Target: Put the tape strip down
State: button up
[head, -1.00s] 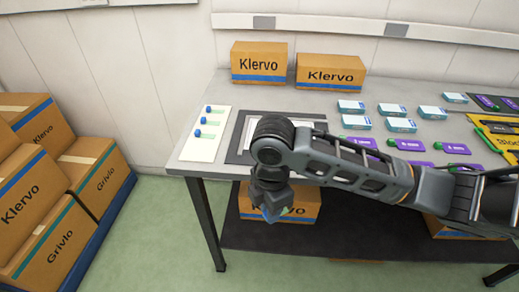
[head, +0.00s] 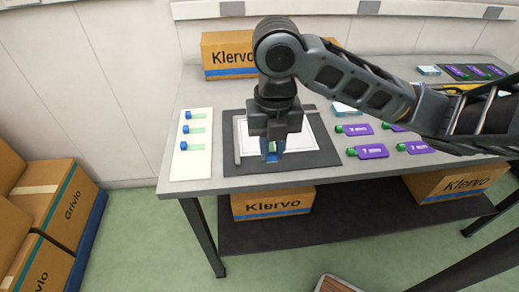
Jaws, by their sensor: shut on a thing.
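My gripper (head: 272,154) points down over the dark grey mat (head: 312,160) near the front of the table. It is shut on a small blue piece (head: 271,146), which I take to be the tape strip; the fingers hide most of it. I cannot tell whether it touches the surface below. The mat carries a white sheet (head: 309,128) with a grey bar along its left side. Three more strips, pale green with blue ends, lie on a white board (head: 181,170) to the left; one is the nearest strip (head: 195,147).
Purple bottle-shaped pieces with green caps lie right of the mat, such as one purple piece (head: 372,151). My arm hides part of the table's right side. A Klervo box (head: 229,54) stands at the back. More boxes sit on the lower shelf (head: 345,215) and the floor at left.

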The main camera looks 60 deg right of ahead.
jog(key=w+d+f, duration=0.1)
jog(key=w+d, duration=0.1)
jog(key=w+d+f, duration=0.2)
jog(key=shift+w+f+p, duration=0.25)
jog(key=shift+p, duration=0.1)
jog(key=shift+f, duration=2.05)
jog(key=shift+f, duration=0.2)
jog(key=o, duration=0.7)
jog(key=shift+r, duration=0.1)
